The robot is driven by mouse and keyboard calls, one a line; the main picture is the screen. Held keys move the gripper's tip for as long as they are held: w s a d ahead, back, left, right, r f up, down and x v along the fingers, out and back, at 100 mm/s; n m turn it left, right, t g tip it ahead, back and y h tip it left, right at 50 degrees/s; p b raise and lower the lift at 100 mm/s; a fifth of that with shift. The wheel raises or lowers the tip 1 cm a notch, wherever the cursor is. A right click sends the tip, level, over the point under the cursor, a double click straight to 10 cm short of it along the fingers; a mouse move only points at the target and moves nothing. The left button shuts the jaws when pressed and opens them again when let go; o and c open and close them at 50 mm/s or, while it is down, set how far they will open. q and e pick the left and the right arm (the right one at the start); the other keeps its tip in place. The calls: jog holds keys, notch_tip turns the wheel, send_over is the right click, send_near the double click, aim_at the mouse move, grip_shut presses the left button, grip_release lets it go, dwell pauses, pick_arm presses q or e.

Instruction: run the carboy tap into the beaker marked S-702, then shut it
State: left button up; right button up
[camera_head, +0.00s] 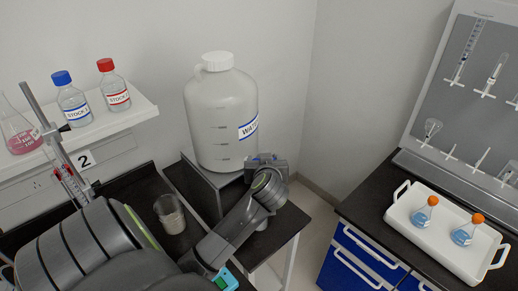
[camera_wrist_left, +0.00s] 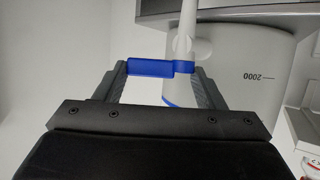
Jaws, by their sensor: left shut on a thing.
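A large white carboy (camera_head: 215,120) with a white cap and a blue-edged label reading WAT... stands on a grey stand. My left gripper (camera_head: 264,160) is at the carboy's lower right side, hiding the tap in the head view. In the left wrist view, my left gripper (camera_wrist_left: 160,72) is shut on the blue tap handle (camera_wrist_left: 150,68), which lies crosswise between the fingers. The white tap spout (camera_wrist_left: 187,28) shows beside it. A glass beaker (camera_head: 171,214) with greyish contents or a pale label stands on the black bench; no marking is readable. My right gripper is not in view.
A white shelf (camera_head: 140,112) at left holds two stock bottles and a pink flask. A clamp stand (camera_head: 50,130) stands below it. At right, a white tray (camera_head: 410,222) holds two orange-stoppered flasks near a pegboard of glassware. My arm crosses close to the beaker.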

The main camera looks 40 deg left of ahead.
pick_arm(q)
jog(key=shift+w+n+g+y, duration=0.15)
jog(key=shift+n+g+y, duration=0.25)
jog(key=shift+n+y, duration=0.1)
